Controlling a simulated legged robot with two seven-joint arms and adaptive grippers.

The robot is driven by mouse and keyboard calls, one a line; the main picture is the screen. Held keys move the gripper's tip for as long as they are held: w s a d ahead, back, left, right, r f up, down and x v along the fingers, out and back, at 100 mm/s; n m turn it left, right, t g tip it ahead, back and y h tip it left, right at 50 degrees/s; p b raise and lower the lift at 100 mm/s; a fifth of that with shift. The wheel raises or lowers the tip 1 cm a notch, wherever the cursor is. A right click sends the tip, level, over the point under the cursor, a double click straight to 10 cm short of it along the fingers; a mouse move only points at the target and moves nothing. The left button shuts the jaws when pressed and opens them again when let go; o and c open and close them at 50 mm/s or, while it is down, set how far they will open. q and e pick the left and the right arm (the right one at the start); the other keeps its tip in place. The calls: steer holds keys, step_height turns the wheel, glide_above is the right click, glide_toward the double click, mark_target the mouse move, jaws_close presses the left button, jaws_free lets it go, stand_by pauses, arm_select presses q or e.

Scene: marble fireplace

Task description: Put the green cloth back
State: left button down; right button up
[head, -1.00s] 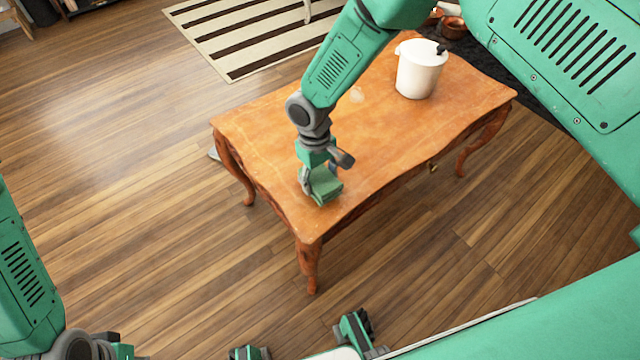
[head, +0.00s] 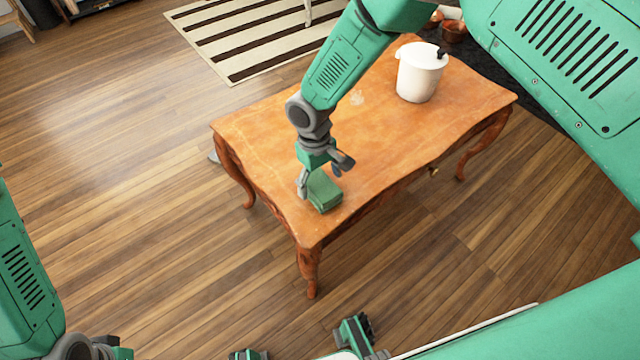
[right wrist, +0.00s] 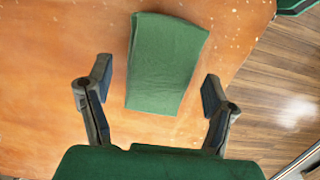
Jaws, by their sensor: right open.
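The green cloth (head: 324,191) is a folded block lying on the wooden table (head: 270,135), near its front left corner. In the right wrist view the cloth (right wrist: 165,64) lies flat on the orange-brown table top. My right gripper (head: 322,180) is just above the cloth in the head view. In the right wrist view its two fingers (right wrist: 157,92) are spread wide, with the cloth's near end between and beyond them, and they do not grip it. My left arm shows at the lower left of the head view, and its fingers (head: 300,345) at the bottom edge look spread apart.
The middle of the table top is clear. A striped rug (head: 255,40) lies behind the table, and wood floor (head: 130,170) is open to the left. A brown bowl (head: 453,31) is behind the pot.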

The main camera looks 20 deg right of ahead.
mark_target(317, 180)
step_height(317, 180, up, 10)
steer(key=w+p, duration=0.1)
steer(key=p, duration=0.1)
steer(key=shift+a, duration=0.25)
steer(key=s+d+f+m+y, duration=0.1)
steer(key=s+d+f, duration=0.1)
steer(key=s+f, duration=0.35)
steer(key=s+d+f+y, duration=0.1)
steer(key=s+d+f, duration=0.15)
steer(key=s, duration=0.55)
steer(key=s+d+m+t, duration=0.1)
steer(key=s+d, duration=0.4)
steer(key=s, duration=0.3)
steer(key=s+d+m+t+h, duration=0.1)
steer(key=s+d, duration=0.4)
steer(key=s, duration=0.3)
steer(key=shift+f+h, duration=0.15)
steer(key=shift+h, duration=0.15)
steer(key=shift+s, duration=0.1)
step_height(317, 180, up, 4)
steer(key=p, duration=0.5)
steer(key=shift+r, duration=0.25)
